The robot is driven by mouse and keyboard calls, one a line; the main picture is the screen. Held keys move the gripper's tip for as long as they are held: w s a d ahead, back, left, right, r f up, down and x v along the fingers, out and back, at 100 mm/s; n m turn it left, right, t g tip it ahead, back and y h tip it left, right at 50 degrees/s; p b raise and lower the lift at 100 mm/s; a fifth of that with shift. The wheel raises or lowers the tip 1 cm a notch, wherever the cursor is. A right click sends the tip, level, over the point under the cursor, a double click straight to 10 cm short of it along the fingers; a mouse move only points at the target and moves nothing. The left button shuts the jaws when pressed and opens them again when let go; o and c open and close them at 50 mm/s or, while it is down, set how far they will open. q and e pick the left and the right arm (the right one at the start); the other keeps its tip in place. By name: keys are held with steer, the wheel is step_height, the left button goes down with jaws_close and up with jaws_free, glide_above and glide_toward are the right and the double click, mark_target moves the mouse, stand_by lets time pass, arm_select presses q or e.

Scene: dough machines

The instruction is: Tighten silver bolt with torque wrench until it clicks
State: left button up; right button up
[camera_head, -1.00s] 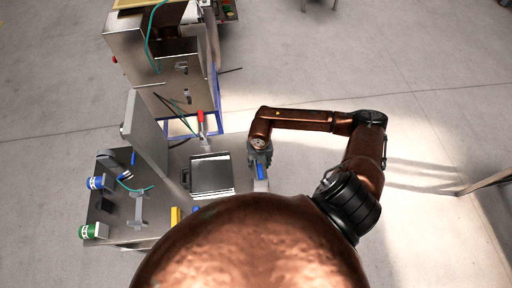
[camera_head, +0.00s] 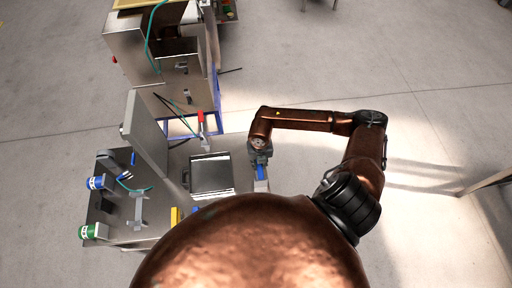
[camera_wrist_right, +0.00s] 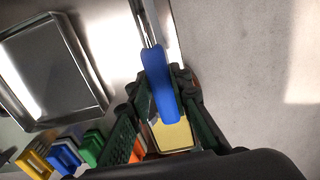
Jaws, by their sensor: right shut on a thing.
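My right gripper (camera_head: 261,160) points down beside the right edge of the metal table. In the right wrist view my right gripper (camera_wrist_right: 157,98) is shut on the blue handle (camera_wrist_right: 157,72) of a tool with a slim silver shaft, which looks like the torque wrench. The shaft runs toward the top of that view along the table edge; its far end is cut off. The blue handle also shows in the head view (camera_head: 262,172). I cannot make out the silver bolt in either view. My left gripper is not in view.
A shallow metal tray (camera_head: 212,174) lies left of my right gripper. A red-handled item (camera_head: 201,117) stands behind it. A steel machine (camera_head: 160,70) stands farther back. Open floor lies right.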

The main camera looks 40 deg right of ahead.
steer(key=shift+r+p, duration=0.45)
steer(key=shift+r, duration=0.35)
jaws_close()
steer(key=shift+r+p, duration=1.75)
steer(key=shift+r, duration=1.15)
steer(key=shift+o, duration=1.3)
jaws_free()
jaws_close()
